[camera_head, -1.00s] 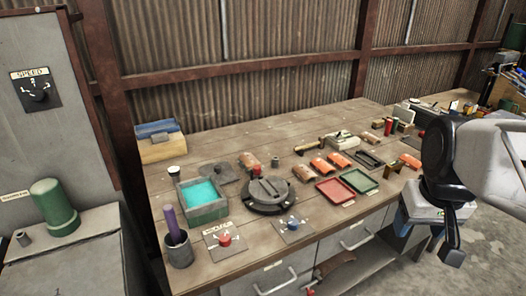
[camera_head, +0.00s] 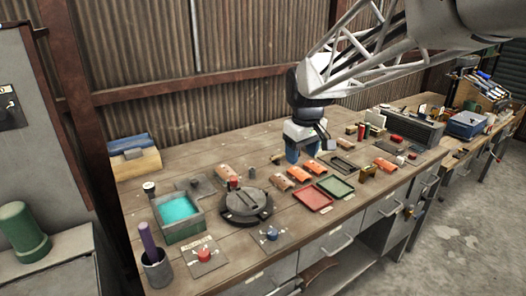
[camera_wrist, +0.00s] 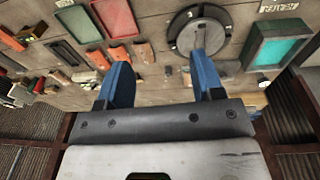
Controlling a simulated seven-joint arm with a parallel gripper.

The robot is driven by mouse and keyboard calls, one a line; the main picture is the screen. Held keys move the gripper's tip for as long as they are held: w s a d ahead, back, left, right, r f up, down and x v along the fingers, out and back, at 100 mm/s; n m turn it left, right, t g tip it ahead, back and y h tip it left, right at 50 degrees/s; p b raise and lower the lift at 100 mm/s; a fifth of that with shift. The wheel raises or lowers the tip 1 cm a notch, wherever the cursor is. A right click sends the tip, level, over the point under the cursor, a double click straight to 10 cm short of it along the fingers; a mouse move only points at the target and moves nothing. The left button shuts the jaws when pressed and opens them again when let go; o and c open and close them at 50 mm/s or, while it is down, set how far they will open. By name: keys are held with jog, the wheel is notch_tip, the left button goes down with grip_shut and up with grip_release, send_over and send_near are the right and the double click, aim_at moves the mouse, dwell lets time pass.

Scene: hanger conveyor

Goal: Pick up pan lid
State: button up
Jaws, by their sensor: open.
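A flat dark grey square plate with a small knob, which looks like the pan lid (camera_head: 194,186), lies on the bench behind the square pan of teal liquid (camera_head: 179,231). In the wrist view the pan (camera_wrist: 250,60) is at the right, and a dark patch beside my right finger may be the lid, partly hidden. My gripper (camera_head: 303,151) is open and empty above the back of the bench, to the right of the lid and apart from it. Its two blue fingers show in the wrist view (camera_wrist: 162,78), spread wide.
A round dark device (camera_head: 246,207) stands right of the pan. Orange pieces (camera_head: 299,174), a red tray (camera_head: 312,198) and a green tray (camera_head: 336,187) lie further right. A dark cup with a purple rod (camera_head: 157,270) is at the front left. A wooden block (camera_head: 135,163) is at the back left.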

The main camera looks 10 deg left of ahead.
jog(key=w+a+f+n, duration=0.25)
jog(key=w+a, duration=0.35)
jog(key=a, duration=0.4)
jog(key=n+g, duration=0.1)
jog(key=n, duration=0.5)
send_over(194, 180)
jog(key=f, duration=1.4)
jog(key=shift+s+d+f, duration=0.1)
jog(key=shift+d, duration=0.15)
jog(key=shift+a+f+n, duration=0.25)
jog(key=shift+a, duration=0.2)
jog(key=shift+f, duration=1.25)
jog(key=shift+d+f, duration=0.1)
jog(key=shift+d+f, duration=0.15)
jog(key=shift+f, duration=2.4)
